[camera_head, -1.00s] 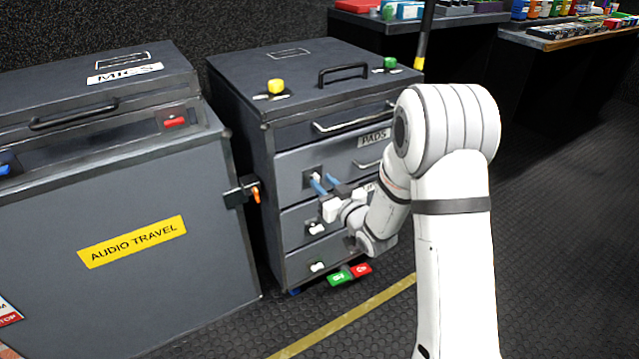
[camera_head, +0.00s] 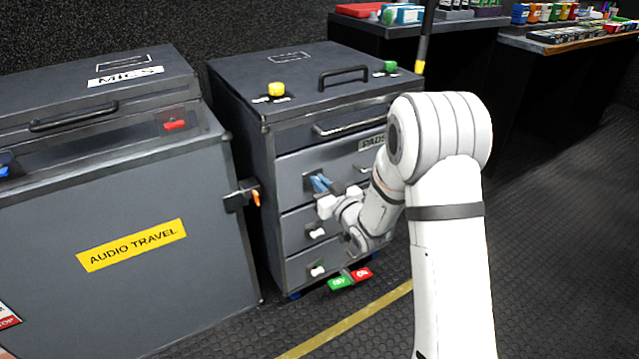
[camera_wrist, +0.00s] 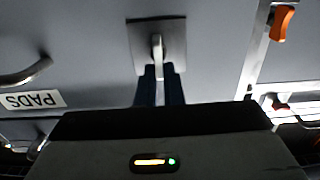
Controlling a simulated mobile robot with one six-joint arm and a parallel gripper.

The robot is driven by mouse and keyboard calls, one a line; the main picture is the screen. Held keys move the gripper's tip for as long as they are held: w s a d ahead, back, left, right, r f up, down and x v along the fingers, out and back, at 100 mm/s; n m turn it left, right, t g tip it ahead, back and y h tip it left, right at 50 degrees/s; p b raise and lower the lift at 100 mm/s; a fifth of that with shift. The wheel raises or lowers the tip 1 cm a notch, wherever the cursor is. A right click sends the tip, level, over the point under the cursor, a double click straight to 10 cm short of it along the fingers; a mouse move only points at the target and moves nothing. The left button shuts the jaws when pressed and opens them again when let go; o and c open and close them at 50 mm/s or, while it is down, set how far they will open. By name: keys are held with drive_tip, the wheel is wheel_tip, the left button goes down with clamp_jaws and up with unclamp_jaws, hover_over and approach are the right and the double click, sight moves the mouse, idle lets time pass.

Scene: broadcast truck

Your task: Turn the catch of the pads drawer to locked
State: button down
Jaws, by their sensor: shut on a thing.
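The pads drawer (camera_head: 292,166) is the upper large drawer of the dark grey cabinet, shut, with its PADS label (camera_head: 371,142) partly behind my arm. Its label also shows upside down in the wrist view (camera_wrist: 33,99). The catch (camera_wrist: 157,46) is a pale lever on a square metal plate, lined up with my fingers in the wrist view. My gripper (camera_head: 321,183) is at the drawer's left side, its blue fingers closed together on the catch. In the wrist view my fingers (camera_wrist: 160,84) sit on both sides of the lever's end. In the head view the fingers largely hide the catch.
Two lower drawers have white catches (camera_head: 316,232) (camera_head: 318,271). An orange latch (camera_head: 257,198) sticks out from the Audio Travel case (camera_head: 170,290) at left. Yellow and green knobs (camera_head: 276,89) (camera_head: 390,66) stand on the cabinet top. Green and red tags (camera_head: 341,283) (camera_head: 361,273) lie low in front.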

idle(0.3)
drive_tip(key=shift+m, duration=0.3)
drive_tip(key=shift+w+d+f+m+p, duration=0.15)
drive_tip(key=shift+d+f+m+p, duration=0.15)
drive_tip(key=shift+m, duration=2.55)
drive_tip(key=shift+w+d+f+m+p, duration=0.15)
drive_tip(key=shift+f+m+p, duration=0.2)
drive_tip(key=shift+m, duration=2.55)
drive_tip(key=shift+w+d+f+m+p, duration=0.15)
drive_tip(key=shift+d+f+m+p, duration=0.15)
drive_tip(key=shift+m, duration=2.55)
